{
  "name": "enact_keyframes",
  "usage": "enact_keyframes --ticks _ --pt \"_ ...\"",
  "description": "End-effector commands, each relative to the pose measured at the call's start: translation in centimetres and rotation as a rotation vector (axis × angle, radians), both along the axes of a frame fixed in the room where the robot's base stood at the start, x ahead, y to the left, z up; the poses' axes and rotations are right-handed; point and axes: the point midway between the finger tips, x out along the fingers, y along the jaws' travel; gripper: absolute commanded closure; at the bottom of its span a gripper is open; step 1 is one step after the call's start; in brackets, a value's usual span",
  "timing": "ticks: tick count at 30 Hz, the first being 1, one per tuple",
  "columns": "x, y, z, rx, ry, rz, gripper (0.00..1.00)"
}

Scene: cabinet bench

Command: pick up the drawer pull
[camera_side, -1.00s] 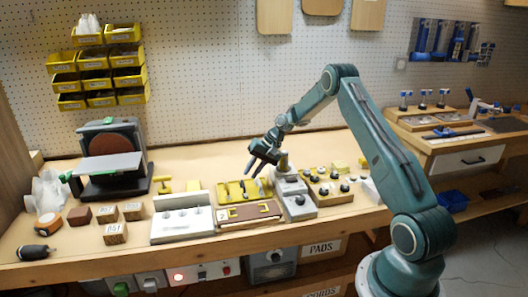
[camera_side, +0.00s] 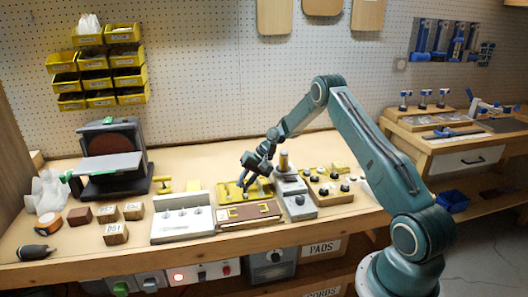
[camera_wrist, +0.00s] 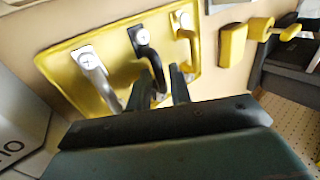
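A yellow tray (camera_wrist: 65,70) holds three drawer pulls in the wrist view: a silver one (camera_wrist: 95,75) at left, a black one (camera_wrist: 150,58) in the middle, and a brass-yellow one (camera_wrist: 188,40) at right. My gripper (camera_wrist: 160,88) is open, with its two fingers on either side of the black pull's near part. Whether they touch it cannot be seen. In the side view, my gripper (camera_side: 255,183) points down at the yellow tray (camera_side: 228,190) and hides part of it and the pulls.
A brown board with a yellow handle (camera_side: 250,211) lies in front of the tray. A white block with knobs (camera_side: 182,225) stands at its left, grey blocks (camera_side: 298,205) at its right. A yellow T-shaped piece (camera_side: 192,185) and a disc sander (camera_side: 110,160) are farther left.

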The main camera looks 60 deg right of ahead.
Motion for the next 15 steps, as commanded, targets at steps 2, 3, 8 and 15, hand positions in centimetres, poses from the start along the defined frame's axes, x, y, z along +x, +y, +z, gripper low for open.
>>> enact_keyframes --ticks 2,3,8,15 --pt "-0.01 0.0 0.02 0.0 0.0 0.0 0.8" --pt "-0.01 0.0 0.02 0.0 0.0 0.0 0.8" --pt "-0.03 0.0 0.02 0.001 0.001 0.001 0.85" --pt "-0.01 0.0 0.05 0.0 0.0 0.0 1.0"
